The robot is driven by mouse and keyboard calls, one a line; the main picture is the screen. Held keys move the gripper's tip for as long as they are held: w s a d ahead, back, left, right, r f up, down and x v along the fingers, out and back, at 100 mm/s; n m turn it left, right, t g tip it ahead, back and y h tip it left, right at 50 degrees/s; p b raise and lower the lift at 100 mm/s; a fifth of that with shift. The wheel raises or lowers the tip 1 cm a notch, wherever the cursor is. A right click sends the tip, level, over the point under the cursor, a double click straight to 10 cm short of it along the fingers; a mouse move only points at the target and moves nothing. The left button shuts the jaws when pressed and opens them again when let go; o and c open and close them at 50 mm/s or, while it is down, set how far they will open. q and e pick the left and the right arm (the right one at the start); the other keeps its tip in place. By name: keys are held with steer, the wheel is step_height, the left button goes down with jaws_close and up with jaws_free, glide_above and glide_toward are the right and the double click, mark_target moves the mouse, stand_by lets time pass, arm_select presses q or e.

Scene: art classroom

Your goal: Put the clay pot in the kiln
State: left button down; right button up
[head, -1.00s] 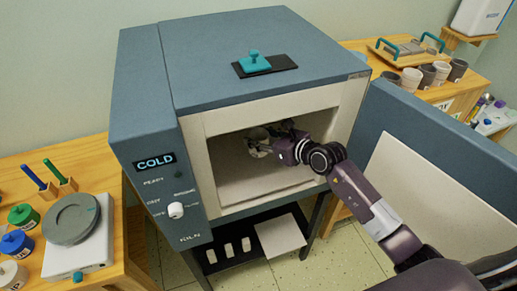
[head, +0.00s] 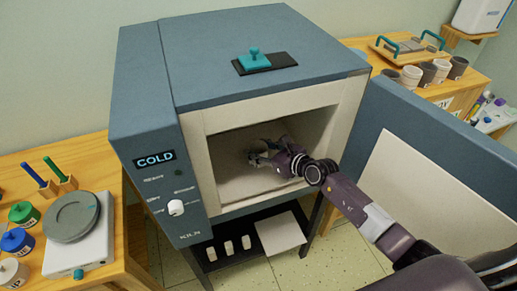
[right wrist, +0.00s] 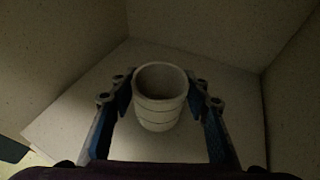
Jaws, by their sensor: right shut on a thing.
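The clay pot (right wrist: 160,112) is a pale grey, ribbed cup, upright between the blue fingers of my right gripper (right wrist: 160,97) in the right wrist view. The fingers are shut on its sides. In the head view my right gripper (head: 262,156) is inside the chamber of the blue-grey kiln (head: 250,85), low near the chamber floor (head: 235,188). There the pot is dim and mostly hidden by the fingers. I cannot tell whether its base touches the floor. My left gripper is not in view.
The kiln door (head: 440,170) stands wide open at the right, beside my right arm. The kiln display (head: 154,160) reads COLD. A teal-handled lid (head: 255,62) sits on top. Tables with pots (head: 412,78) and a turntable (head: 72,217) flank the kiln.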

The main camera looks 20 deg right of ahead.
steer(key=o, duration=1.2)
steer(key=shift+f, duration=0.1)
steer(key=shift+o, duration=0.2)
steer(key=shift+r, duration=0.25)
steer(key=shift+s+d, duration=0.1)
steer(key=shift+s, duration=0.25)
steer(key=v, duration=1.1)
steer(key=shift+r, duration=0.25)
steer(key=shift+s, duration=0.1)
